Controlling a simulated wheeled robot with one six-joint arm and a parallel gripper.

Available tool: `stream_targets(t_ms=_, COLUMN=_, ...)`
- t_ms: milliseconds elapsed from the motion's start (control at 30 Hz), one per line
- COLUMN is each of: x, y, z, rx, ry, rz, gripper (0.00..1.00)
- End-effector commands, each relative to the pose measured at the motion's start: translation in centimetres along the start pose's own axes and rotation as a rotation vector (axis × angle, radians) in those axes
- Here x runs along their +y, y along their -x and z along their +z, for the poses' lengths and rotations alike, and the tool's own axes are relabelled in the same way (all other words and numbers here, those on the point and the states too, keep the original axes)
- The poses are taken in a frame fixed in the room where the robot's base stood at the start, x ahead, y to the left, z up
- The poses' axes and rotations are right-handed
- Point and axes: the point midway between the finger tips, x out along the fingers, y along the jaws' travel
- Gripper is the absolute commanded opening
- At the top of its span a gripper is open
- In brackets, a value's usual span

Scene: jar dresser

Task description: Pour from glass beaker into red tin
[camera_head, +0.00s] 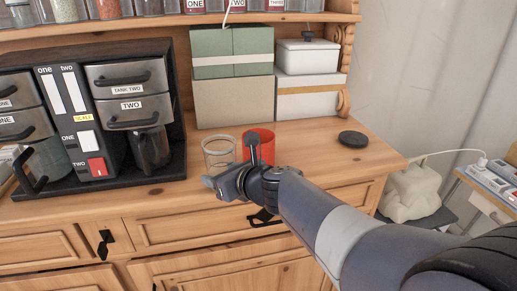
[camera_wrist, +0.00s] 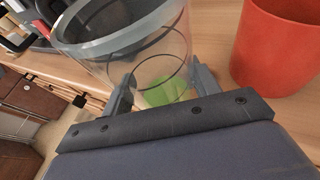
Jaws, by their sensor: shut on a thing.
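The clear glass beaker (camera_head: 218,150) is on the left of the red tin (camera_head: 264,146) over the dresser top, close beside it. The beaker looks about upright in the head view; I cannot tell whether its base touches the wood. In the wrist view the beaker (camera_wrist: 135,45) is between the fingers of my gripper (camera_wrist: 163,90), with something green seen low through its glass. My gripper (camera_head: 222,183) is shut on the beaker. The red tin (camera_wrist: 275,45) is open-topped and stands at the right in the wrist view. My arm hides part of the tin's lower front.
A black coffee machine (camera_head: 80,125) stands on the left of the dresser top (camera_head: 320,140). Green and beige boxes (camera_head: 233,98) and a white box (camera_head: 308,95) stand behind. A dark round disc (camera_head: 352,138) lies at the right. The wood between tin and disc is clear.

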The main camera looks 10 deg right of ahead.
Motion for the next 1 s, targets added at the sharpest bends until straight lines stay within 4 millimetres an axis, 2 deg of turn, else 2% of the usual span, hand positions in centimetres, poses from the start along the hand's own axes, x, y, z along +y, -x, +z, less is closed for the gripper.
stream_targets(t_ms=233, x=0.0, y=0.3, z=0.8, rx=0.000, ry=-0.004, rz=0.002, gripper=0.00)
stream_targets(t_ms=533, x=-0.1, y=1.6, z=4.2, rx=0.000, ry=-0.006, rz=0.003, gripper=0.00)
stream_targets(t_ms=1000, x=-0.1, y=1.5, z=3.9, rx=0.000, ry=-0.006, rz=0.003, gripper=0.00)
